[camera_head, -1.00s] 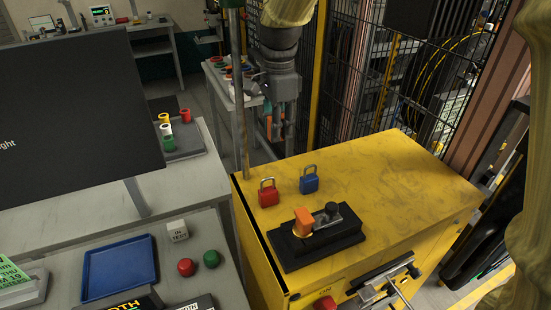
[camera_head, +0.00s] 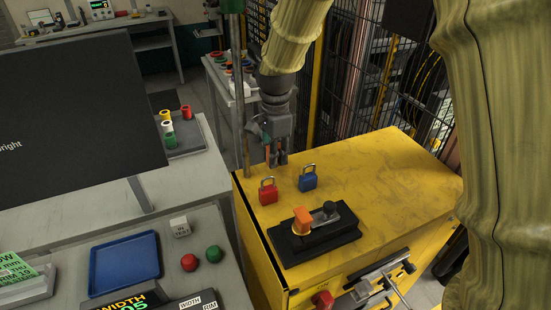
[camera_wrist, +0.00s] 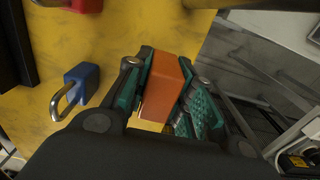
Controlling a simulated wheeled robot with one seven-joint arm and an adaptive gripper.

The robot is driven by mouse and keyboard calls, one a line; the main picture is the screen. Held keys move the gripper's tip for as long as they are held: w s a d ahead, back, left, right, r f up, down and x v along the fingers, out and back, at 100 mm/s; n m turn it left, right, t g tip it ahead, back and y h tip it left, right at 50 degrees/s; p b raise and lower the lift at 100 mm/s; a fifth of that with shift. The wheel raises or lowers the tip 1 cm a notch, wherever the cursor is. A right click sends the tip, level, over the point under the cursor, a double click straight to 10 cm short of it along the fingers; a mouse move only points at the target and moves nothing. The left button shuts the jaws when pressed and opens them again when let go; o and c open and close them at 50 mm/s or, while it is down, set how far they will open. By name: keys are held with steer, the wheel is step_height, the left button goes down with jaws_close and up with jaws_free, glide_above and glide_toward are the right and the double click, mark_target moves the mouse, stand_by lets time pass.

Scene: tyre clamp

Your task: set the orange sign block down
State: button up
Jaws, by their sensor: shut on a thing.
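My gripper (camera_head: 276,162) is over the back left part of the yellow cabinet top (camera_head: 390,170), beyond the padlocks. In the wrist view my gripper (camera_wrist: 163,105) is shut on an orange block (camera_wrist: 166,85), with teal finger pads on either side. The yellow top lies beneath the block, close to the cabinet's edge. I cannot tell whether the block touches the surface. In the head view the fingers mostly hide it.
A blue padlock (camera_head: 308,178) and a red padlock (camera_head: 268,191) stand near my gripper. A grey-green post (camera_head: 237,95) rises at the left corner. The cabinet's right half is clear.

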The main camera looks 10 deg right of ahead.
step_height(320, 180, down, 2)
steer(key=shift+w+f, duration=0.1)
steer(key=shift+f, duration=0.1)
steer(key=shift+f, duration=0.1)
steer(key=o, duration=1)
step_height(320, 180, up, 12)
steer(key=shift+r+b, duration=0.15)
steer(key=shift+b, duration=1.1)
